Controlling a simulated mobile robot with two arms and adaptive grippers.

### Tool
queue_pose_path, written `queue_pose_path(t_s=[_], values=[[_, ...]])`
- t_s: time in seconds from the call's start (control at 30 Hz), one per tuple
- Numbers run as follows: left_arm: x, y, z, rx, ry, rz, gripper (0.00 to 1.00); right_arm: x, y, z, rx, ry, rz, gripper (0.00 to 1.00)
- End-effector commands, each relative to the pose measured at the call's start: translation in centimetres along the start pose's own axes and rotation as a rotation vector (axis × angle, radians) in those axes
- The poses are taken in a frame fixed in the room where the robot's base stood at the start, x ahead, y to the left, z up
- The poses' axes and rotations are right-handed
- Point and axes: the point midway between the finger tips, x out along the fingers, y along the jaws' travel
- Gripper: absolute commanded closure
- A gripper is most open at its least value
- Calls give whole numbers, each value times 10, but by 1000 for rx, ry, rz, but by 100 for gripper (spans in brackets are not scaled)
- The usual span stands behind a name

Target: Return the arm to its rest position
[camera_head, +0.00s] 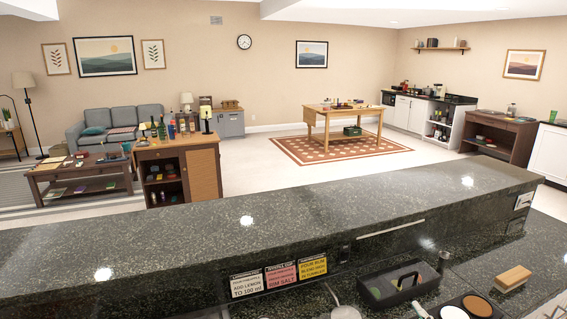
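Neither my left nor my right gripper shows in the head view, and no arm of mine can be made out. The dark speckled stone bar counter (240,222) runs across the front of the view. Whether a gripper holds anything is hidden from this view.
On the lower worktop are a dark caddy (373,297), a wooden block-shaped brush (512,279) and round containers (477,305). Three label cards (278,277) are on the counter's near face. The raised bar top is bare. Beyond stand a bottle cabinet (204,172) and wooden table (344,112).

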Motion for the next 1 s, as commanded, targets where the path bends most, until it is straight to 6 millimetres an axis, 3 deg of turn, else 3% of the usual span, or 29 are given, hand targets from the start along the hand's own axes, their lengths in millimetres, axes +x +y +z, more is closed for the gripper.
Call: queue_pose_path(t_s=[0.03,0.1,0.2,0.4,0.6,0.87,1.0], values=[[0,0,-1,0,1,0,44,-13,-16,35,64,-122,-51,21],[0,0,-1,0,2,0,44,-34,-39,77,139,-279,-120,21],[0,0,-1,0,2,0,44,-69,-69,123,222,-471,-211,21],[0,0,-1,0,2,0,44,-138,-114,175,324,-748,-361,21],[0,0,-1,0,1,0,44,-205,-148,202,390,-965,-492,21],[18,0,2,0,-1,0,44,-166,-203,273,374,-981,-496,21],[29,1,3,0,-1,0,44,-152,-241,323,368,-1000,-506,21]])
